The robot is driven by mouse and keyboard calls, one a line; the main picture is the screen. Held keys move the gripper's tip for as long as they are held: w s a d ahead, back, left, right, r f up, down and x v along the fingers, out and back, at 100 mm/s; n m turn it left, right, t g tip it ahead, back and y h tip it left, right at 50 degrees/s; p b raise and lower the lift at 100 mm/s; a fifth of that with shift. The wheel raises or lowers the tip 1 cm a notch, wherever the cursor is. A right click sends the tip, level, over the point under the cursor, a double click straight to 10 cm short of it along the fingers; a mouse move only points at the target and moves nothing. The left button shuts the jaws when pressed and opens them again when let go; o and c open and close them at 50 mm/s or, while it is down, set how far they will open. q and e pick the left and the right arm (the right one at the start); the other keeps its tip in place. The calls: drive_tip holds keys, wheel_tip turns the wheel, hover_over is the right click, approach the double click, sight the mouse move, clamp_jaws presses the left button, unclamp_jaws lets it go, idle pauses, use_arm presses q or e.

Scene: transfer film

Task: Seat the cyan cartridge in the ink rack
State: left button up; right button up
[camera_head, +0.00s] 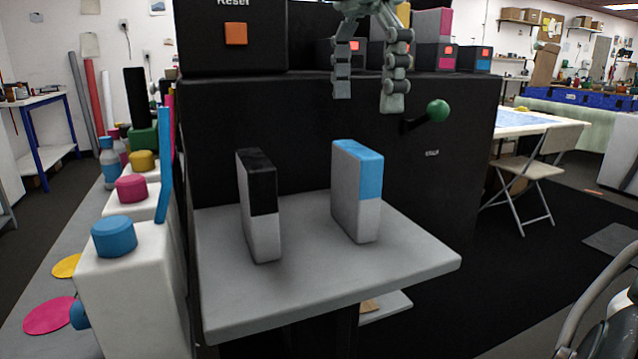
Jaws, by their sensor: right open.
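The cyan cartridge (357,190), a flat upright block with a cyan upper part and a grey lower part, stands on the grey shelf (420,262). The ink rack (486,60) is on the black machine's upper ledge, with small lit squares on its front. A magenta-topped cartridge (432,22) stands upright in it. My right gripper (368,97) hangs fingers down with its fingers apart and nothing between them. It is in front of the rack, higher in the picture than the cyan cartridge, and hides part of the rack. My left gripper is not in view.
A black-topped cartridge (260,205) stands left of the cyan one on the shelf, with a gap between them. A green-knobbed lever (437,111) sticks out of the machine (300,115) at right. White ink containers (130,270) line the left side. The shelf's front right is clear.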

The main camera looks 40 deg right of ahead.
sight(356, 147)
drive_tip(key=f, duration=0.7)
drive_tip(key=shift+a+f, duration=0.4)
drive_tip(key=shift+r, duration=0.1)
drive_tip(key=c, duration=1.4)
wheel_tip(356, 147, up, 10)
